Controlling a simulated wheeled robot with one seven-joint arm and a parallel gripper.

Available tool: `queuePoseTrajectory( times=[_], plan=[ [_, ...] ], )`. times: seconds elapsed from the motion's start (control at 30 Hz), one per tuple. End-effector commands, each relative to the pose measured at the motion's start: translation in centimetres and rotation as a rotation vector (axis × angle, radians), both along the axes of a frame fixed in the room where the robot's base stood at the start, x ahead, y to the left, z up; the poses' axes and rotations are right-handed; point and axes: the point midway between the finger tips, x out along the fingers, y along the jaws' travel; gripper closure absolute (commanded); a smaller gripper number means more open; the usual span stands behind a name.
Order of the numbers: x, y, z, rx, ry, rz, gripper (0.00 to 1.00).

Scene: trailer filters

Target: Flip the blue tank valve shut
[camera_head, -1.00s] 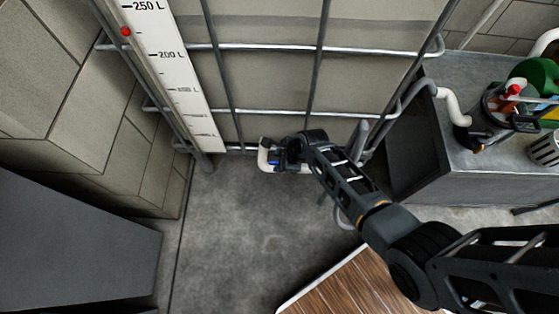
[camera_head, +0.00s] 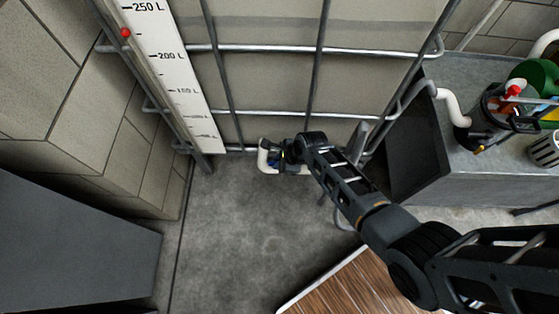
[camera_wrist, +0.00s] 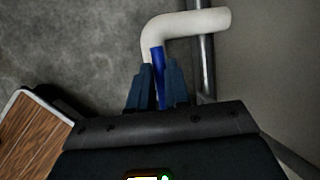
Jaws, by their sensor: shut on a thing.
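The blue valve handle (camera_wrist: 158,62) shows in the wrist view between my two fingers, beside a white elbow pipe (camera_wrist: 190,24). My gripper (camera_wrist: 158,88) is shut on the blue handle. In the head view my gripper (camera_head: 284,152) is at the foot of the caged tank (camera_head: 275,85), by the white pipe (camera_head: 263,160). The valve there is mostly hidden behind my gripper, so its exact angle is hard to tell.
A grey bench (camera_head: 430,170) with a pump (camera_head: 490,115) stands to the right. A block wall (camera_head: 120,150) and a dark box (camera_head: 70,235) are on the left. The concrete floor (camera_head: 230,235) in front of the tank is clear, with a wooden board (camera_head: 340,290) nearby.

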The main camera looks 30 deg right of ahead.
Motion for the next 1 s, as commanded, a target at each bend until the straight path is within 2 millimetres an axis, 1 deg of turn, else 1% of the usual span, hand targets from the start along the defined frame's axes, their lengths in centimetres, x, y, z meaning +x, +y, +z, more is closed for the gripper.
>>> queuePoseTrajectory(
  times=[0.37,0.53,0.77,1.0],
  plan=[
    [-0.1,0.0,0.0,0.001,0.001,0.010,1.00],
    [-0.3,0.1,0.0,0.000,0.000,0.061,1.00],
    [-0.9,0.4,0.1,0.001,0.001,0.215,1.00],
    [-2.0,0.6,0.1,0.002,0.000,0.438,1.00]
  ],
)
